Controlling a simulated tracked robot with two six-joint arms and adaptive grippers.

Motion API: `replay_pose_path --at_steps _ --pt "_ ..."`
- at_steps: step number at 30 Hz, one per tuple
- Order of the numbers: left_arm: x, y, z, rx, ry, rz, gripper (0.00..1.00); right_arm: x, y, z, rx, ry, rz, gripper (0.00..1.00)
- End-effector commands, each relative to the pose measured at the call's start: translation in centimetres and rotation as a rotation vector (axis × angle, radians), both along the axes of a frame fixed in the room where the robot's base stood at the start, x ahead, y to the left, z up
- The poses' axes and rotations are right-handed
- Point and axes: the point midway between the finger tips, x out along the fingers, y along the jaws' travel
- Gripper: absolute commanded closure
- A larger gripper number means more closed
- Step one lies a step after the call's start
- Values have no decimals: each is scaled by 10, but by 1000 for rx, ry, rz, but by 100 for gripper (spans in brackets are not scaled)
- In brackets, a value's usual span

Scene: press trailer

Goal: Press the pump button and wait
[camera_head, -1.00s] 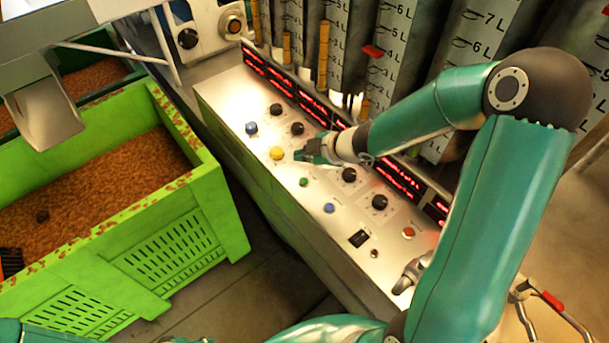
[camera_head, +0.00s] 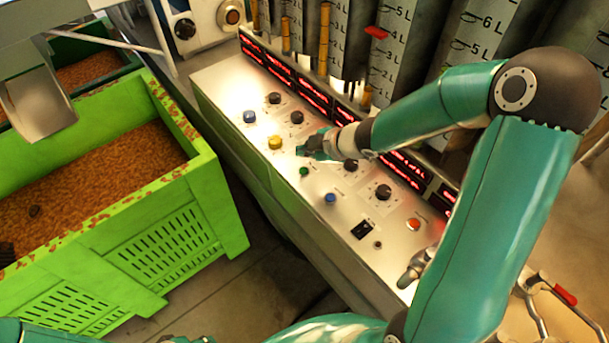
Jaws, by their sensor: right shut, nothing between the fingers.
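The sloped metal control panel (camera_head: 222,88) runs diagonally through the middle. Labels are too small to read, so I cannot tell which is the pump button. My right gripper (camera_head: 301,149) is shut and empty over the panel, just right of the yellow button and above the green one in the picture. Whether it touches the panel is unclear. My left gripper is not in view.
Several black knobs (camera_head: 383,192) sit near the gripper. Red displays (camera_head: 313,94) line the panel's rear edge, with graduated cylinders (camera_head: 400,30) behind. A green crate (camera_head: 200,205) of brown material stands left, under a metal chute (camera_head: 40,105). A floor gap separates crate and panel.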

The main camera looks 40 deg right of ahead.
Motion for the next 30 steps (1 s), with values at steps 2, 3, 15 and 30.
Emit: replay_pose_path --at_steps 2,3,15,30 --pt "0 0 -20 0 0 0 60 0 0 -19 -1 -1 0 100" --pt "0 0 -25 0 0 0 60 0 0 -24 -1 -1 0 100" --pt "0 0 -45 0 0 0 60 0 1 -46 1 -1 1 100" --pt "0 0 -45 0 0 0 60 1 1 -46 0 0 2 100"
